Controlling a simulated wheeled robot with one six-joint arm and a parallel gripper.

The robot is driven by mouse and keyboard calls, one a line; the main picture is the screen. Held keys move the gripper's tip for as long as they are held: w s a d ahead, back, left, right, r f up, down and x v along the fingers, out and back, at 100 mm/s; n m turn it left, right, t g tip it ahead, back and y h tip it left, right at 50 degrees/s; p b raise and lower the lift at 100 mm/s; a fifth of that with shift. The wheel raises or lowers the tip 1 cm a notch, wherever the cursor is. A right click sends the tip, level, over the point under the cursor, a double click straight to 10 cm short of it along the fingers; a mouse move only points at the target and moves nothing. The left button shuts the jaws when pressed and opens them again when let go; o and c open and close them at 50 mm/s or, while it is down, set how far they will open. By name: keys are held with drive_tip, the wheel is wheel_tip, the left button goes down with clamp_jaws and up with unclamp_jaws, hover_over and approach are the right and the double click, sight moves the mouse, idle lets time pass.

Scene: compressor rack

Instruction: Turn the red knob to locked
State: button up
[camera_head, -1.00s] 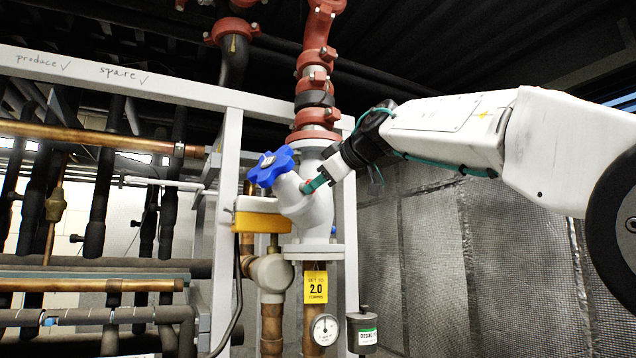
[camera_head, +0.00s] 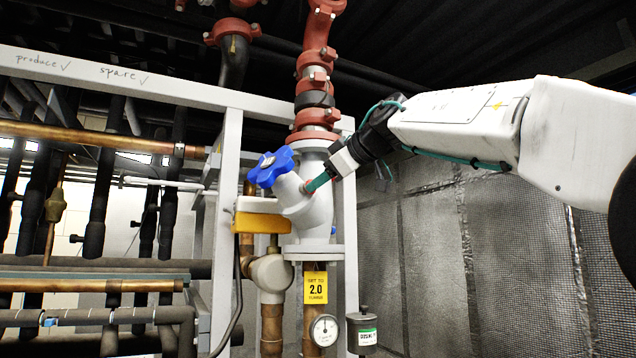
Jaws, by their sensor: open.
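A small bit of red (camera_head: 306,187), which looks like the red knob, shows on the side of the pale grey valve body (camera_head: 316,212). Most of it is hidden by my gripper, so I cannot tell which way it is turned. My gripper (camera_head: 313,185) has teal fingers and comes in from the upper right. Its fingertips are at the red part, and it is open. I cannot tell whether the fingers touch the knob or sit around it.
A blue star-shaped handwheel (camera_head: 271,166) stands just left of my fingertips. A yellow block (camera_head: 262,222) is below it. A yellow "2.0" tag (camera_head: 315,288), a gauge (camera_head: 324,330) and a grey canister (camera_head: 361,332) are lower. A white frame post (camera_head: 349,235) stands close right.

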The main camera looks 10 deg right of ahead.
drive_tip(key=v, duration=0.5)
drive_tip(key=shift+s+d+r, duration=0.1)
drive_tip(key=shift+s+d, duration=0.05)
drive_tip(key=shift+s, duration=0.2)
